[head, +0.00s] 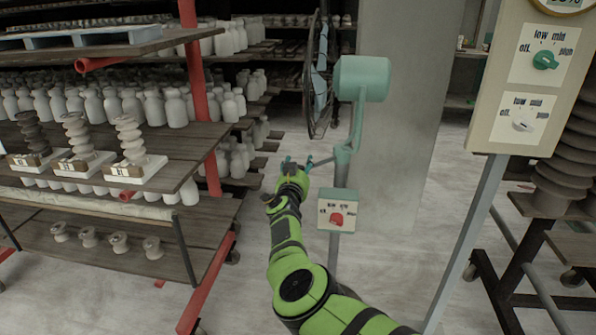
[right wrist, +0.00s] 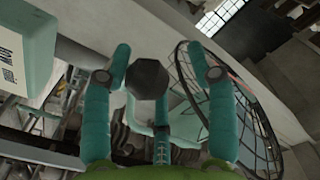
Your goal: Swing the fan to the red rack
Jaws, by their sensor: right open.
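The fan has a teal motor housing (head: 362,80) and a dark round cage (head: 318,82), seen nearly edge-on on the housing's left side. Its teal post carries a control box (head: 337,203) with a red knob. The red rack (head: 201,100), a shelf unit with red posts, stands at the left. My right gripper (head: 297,162) is open beside the post, below the cage. The cage (right wrist: 240,100) shows at right there. My left gripper is out of view.
The rack holds many pale bottles (head: 122,105) and several ribbed pieces (head: 128,140) on white bases. A sign panel (head: 536,82) with knobs stands on a grey post at right. A concrete pillar (head: 415,120) is behind the fan. Floor (head: 400,235) is clear around the post.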

